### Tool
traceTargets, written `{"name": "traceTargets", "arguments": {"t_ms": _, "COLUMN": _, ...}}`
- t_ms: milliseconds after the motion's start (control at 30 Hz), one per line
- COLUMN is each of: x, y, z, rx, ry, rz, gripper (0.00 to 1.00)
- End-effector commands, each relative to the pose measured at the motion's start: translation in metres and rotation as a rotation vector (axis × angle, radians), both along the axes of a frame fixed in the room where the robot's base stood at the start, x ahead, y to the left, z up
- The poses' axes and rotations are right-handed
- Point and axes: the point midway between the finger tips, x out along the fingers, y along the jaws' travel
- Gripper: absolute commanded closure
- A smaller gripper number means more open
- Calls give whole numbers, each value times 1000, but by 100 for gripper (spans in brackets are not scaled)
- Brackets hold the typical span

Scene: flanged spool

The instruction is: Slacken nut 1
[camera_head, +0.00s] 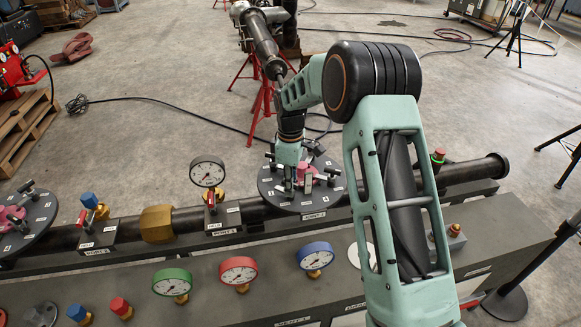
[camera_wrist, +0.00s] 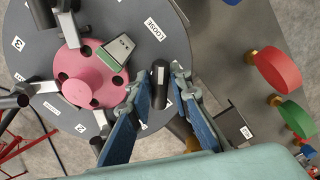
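A grey round flange (camera_wrist: 190,45) with a pink hub (camera_wrist: 92,78) fills much of the wrist view; in the head view the flange (camera_head: 276,200) sits on the pipe line. Several dark nuts with bar handles stand around the hub. One dark nut (camera_wrist: 160,82) stands between my finger tips, near a small white tag (camera_wrist: 143,126) that I cannot read clearly. A "LOOSE" label (camera_wrist: 155,28) is beside it. My gripper (camera_wrist: 160,95) is open, its blue-padded fingers on either side of this nut with visible gaps. In the head view my gripper (camera_head: 290,170) is over the flange, hiding part of it.
A grey-green block (camera_wrist: 117,50) lies against the pink hub. Green (camera_head: 172,282), red (camera_head: 238,272) and blue gauges (camera_head: 315,257) stand on the front bench. Another flange (camera_head: 38,212) is at far left.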

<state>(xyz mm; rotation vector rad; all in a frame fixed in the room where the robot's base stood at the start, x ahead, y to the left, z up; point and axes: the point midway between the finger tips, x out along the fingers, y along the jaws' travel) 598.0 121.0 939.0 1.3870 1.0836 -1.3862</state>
Motion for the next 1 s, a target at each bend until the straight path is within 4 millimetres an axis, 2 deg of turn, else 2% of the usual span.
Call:
{"name": "traceTargets", "arguments": {"t_ms": 167, "x": 0, "y": 0, "z": 1, "rx": 1, "ry": 0, "rz": 238, "gripper": 83}}
{"name": "traceTargets", "arguments": {"t_ms": 367, "x": 0, "y": 0, "z": -1, "rx": -1, "ry": -1, "rz": -29, "gripper": 83}}
{"name": "traceTargets", "arguments": {"t_ms": 400, "x": 1, "y": 0, "z": 19, "rx": 0, "ry": -3, "rz": -28, "gripper": 83}}
{"name": "traceTargets", "arguments": {"t_ms": 600, "x": 0, "y": 0, "z": 55, "rx": 0, "ry": -1, "rz": -26, "gripper": 83}}
{"name": "traceTargets", "arguments": {"t_ms": 800, "x": 0, "y": 0, "z": 69, "rx": 0, "ry": 0, "rz": -25, "gripper": 83}}
{"name": "traceTargets", "arguments": {"t_ms": 1000, "x": 0, "y": 0, "z": 70, "rx": 0, "ry": 0, "rz": -25, "gripper": 83}}
